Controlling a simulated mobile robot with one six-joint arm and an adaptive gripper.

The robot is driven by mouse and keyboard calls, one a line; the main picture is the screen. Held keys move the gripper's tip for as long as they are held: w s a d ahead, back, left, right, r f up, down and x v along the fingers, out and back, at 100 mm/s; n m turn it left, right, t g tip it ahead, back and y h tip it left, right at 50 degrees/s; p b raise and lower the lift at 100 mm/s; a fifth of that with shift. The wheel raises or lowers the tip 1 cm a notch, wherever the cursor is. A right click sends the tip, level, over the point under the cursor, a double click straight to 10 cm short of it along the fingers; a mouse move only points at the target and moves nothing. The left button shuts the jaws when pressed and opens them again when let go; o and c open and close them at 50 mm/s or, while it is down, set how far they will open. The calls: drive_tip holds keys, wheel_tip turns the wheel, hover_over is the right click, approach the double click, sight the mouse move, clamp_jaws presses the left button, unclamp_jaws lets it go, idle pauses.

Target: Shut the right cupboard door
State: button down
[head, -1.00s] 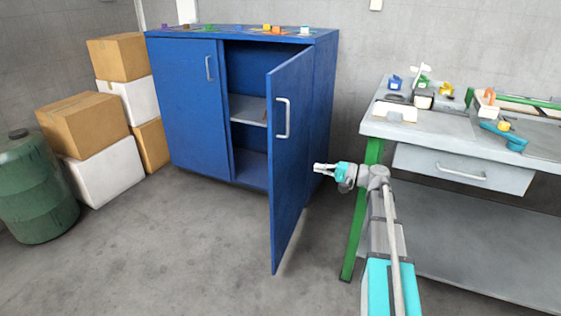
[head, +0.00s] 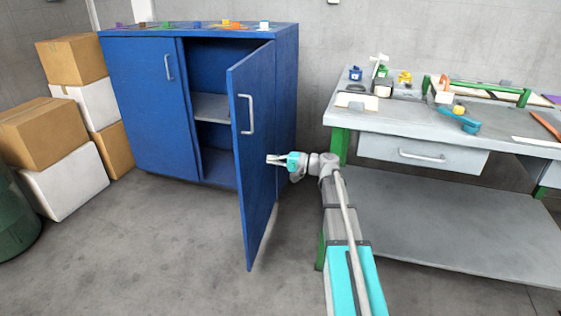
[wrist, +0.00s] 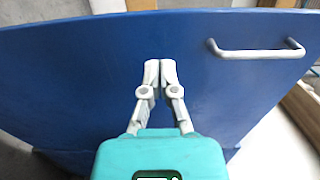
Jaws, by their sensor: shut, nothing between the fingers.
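The blue right cupboard door (head: 257,130) stands ajar, its free edge swung out toward me and its outer face showing. Its grey bar handle (head: 246,115) is near the free edge. My gripper (head: 268,159) is at the outer face, lower than the handle and to its right, pointing at the panel. In the wrist view the door (wrist: 85,75) fills most of the picture, with the handle (wrist: 255,53) at upper right. The gripper fingers (wrist: 160,66) are together and empty. I cannot tell whether the tips touch the door.
The left cupboard door (head: 145,110) is shut. A grey shelf (head: 211,107) shows inside the open half. A workbench (head: 430,125) with tools stands close on my arm's right. Boxes (head: 75,180) are stacked at left. The floor before the cupboard is clear.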

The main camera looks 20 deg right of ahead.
sight(241, 156)
drive_tip(key=x, duration=0.9)
idle(0.4)
